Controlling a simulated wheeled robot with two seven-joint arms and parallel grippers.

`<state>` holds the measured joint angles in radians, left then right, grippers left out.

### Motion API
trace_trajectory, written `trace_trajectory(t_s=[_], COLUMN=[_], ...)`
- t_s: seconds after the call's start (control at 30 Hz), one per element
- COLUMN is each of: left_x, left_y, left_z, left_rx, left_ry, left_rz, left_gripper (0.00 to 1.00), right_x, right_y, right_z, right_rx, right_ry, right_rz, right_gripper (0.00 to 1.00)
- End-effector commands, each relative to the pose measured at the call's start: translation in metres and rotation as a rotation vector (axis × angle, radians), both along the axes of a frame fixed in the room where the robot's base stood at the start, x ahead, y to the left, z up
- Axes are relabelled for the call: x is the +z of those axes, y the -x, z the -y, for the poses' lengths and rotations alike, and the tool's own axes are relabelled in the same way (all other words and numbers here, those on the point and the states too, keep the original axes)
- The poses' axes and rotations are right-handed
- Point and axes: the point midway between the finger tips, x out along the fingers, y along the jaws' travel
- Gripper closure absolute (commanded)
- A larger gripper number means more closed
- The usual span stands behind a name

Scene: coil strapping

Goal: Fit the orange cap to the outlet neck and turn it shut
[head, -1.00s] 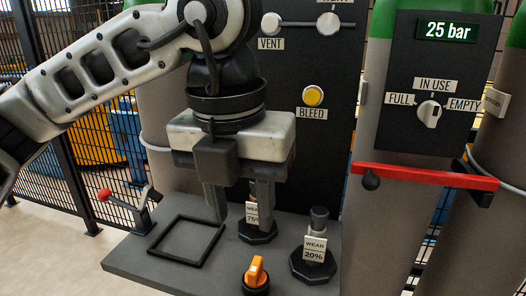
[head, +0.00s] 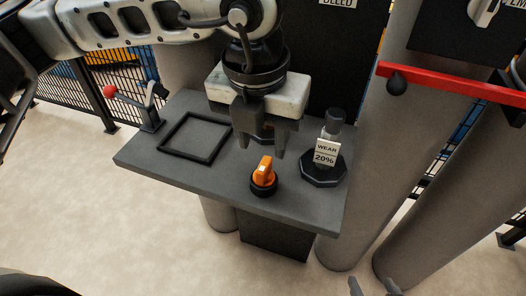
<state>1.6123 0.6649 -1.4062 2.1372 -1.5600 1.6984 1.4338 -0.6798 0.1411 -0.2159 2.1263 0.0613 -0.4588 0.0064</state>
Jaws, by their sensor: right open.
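The orange cap (head: 264,170), with a raised grip on top and a dark round base, stands upright near the front edge of the grey shelf (head: 225,195). My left gripper (head: 261,150) comes in from the left and points down, just above and behind the cap in the picture. Its two fingers are apart, and I see nothing held between them. My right gripper (head: 374,287) shows only its fingertips at the bottom edge; they are apart and empty, well away from the shelf. I cannot tell which part is the outlet neck.
A dark fitting (head: 324,160) tagged "WEAR 20%" stands right of the cap. Another fitting is mostly hidden behind my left gripper. A black square frame (head: 195,137) lies on the shelf's left. A red bar (head: 450,85) juts out at the right. A red-knobbed lever (head: 140,103) stands back left.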

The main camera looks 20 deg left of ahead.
Motion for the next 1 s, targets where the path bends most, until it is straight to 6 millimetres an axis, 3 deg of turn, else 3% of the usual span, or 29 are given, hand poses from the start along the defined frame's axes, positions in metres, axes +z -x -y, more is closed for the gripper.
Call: trace_trajectory(t_s=[0.1, 0.3, 0.67, 0.7, 0.83, 0.93, 0.97, 1.0], left_x=[-0.02, -0.041, -0.047, -0.047, -0.047, -0.047, -0.047, -0.047], left_y=[-0.002, -0.005, -0.006, -0.006, -0.006, -0.006, -0.006, -0.006], left_z=[0.0, 0.0, 0.0, 0.0, 0.0, 0.0, 0.0, 0.0], left_rx=[0.0, 0.001, 0.0, 0.0, 0.0, 0.0, 0.0, 0.0], left_ry=[0.0, 0.0, 0.001, 0.001, 0.001, 0.001, 0.001, 0.001], left_rz=[-0.003, -0.001, 0.001, 0.001, 0.001, 0.001, 0.001, 0.001], left_gripper=[0.6, 0.6, 0.6, 0.63, 0.99, 1.0, 0.95, 1.0], right_x=[0.0, -0.001, -0.002, -0.002, -0.002, -0.001, -0.001, 0.0], right_y=[0.0, 0.001, 0.001, 0.001, 0.001, 0.001, 0.0, 0.0], right_z=[0.0, 0.0, 0.0, 0.0, 0.0, 0.0, 0.0, 0.0], right_rx=[0.0, 0.001, 0.001, 0.001, 0.001, 0.001, 0.001, 0.001], right_ry=[0.002, 0.005, 0.006, 0.006, 0.006, 0.006, 0.005, 0.005], right_rz=[-0.002, -0.006, -0.007, -0.007, -0.006, -0.005, -0.004, -0.004], right_gripper=[0.4, 0.4, 0.4, 0.4, 0.4, 0.4, 0.4, 0.4])
